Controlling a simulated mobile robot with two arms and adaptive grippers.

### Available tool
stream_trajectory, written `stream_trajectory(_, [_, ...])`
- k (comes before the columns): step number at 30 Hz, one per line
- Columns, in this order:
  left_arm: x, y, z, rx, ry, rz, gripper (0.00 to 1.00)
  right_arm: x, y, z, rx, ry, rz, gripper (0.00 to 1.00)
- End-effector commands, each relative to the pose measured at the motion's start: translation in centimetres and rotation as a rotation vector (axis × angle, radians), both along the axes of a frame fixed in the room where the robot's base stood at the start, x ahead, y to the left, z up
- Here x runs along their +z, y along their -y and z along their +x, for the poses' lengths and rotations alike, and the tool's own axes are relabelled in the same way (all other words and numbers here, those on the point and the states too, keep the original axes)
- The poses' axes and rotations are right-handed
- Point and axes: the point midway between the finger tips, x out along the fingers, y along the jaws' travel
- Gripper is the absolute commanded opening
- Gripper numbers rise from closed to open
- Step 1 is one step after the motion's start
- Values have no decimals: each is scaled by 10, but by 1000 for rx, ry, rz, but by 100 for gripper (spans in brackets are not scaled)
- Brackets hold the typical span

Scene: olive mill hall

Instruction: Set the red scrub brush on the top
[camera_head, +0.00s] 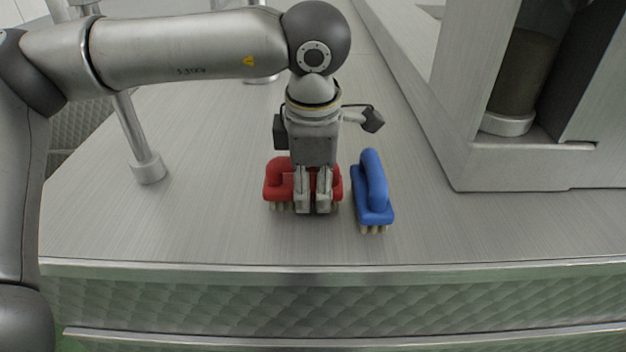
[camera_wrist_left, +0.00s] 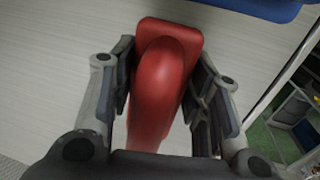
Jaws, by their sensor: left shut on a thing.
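The red scrub brush (camera_head: 278,183) has pale bristles pointing down and stands on or just above the grey metal top (camera_head: 220,225); the head view does not settle which. My left gripper (camera_head: 315,205) comes down on it from above, fingers on both sides of its handle, and is shut on it. The gripper hides the middle of the brush. In the left wrist view the red brush (camera_wrist_left: 160,85) lies between the two fingers (camera_wrist_left: 165,95). My right gripper is not in view.
A blue scrub brush (camera_head: 373,190) stands close to the right of the red one. A metal post (camera_head: 148,165) rises at the left, and a large steel machine (camera_head: 510,160) stands at the right. The top's front edge (camera_head: 330,268) is near; the left front area is clear.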

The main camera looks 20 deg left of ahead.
Motion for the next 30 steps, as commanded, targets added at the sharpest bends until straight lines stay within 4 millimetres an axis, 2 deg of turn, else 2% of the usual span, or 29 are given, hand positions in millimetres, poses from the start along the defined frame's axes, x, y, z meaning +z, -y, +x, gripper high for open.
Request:
stream_trajectory(1, [-3,0,0,0,0,0,25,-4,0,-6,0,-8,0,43])
stream_trajectory(2, [-1,0,0,0,0,0,47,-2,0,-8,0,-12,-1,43])
stream_trajectory(6, [-1,0,0,0,0,1,65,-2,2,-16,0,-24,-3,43])
stream_trajectory(18, [3,0,0,0,0,0,66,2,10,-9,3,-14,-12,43])
stream_trajectory(20, [6,1,0,1,3,0,66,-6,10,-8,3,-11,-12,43])
stream_trajectory(23, [21,2,-3,0,4,-2,66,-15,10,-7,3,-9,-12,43])
stream_trajectory(30, [74,5,-12,0,4,-2,66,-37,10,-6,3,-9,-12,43])
